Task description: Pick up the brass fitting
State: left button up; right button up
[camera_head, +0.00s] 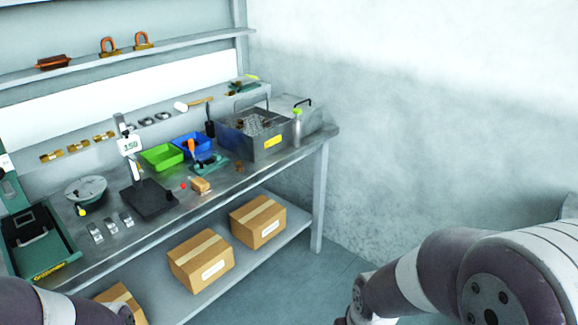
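Brass-coloured fittings sit in a row on the narrow ledge behind the workbench, at the left: a left one (51,156), a middle one (78,146) and a right one (104,136). They are small in the picture, and I cannot tell which one the task means. A small brown piece (239,168) lies on the bench in front of the grey bin; its kind is unclear. My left arm shows at the bottom left corner and my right arm at the bottom right. Neither gripper shows, and both arms are apart from the fittings.
The metal workbench (215,196) holds a green tray (162,157), a blue bin (190,145), a grey bin (272,146), a dark stand (150,199) and a green case (38,243). Cardboard boxes (200,262) stand on the lower shelf. Floor right of the bench is clear.

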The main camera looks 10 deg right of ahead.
aim_at(238, 167)
jog(key=i+j+z, duration=0.1)
jog(key=i+z, duration=0.25)
jog(key=i, duration=2.35)
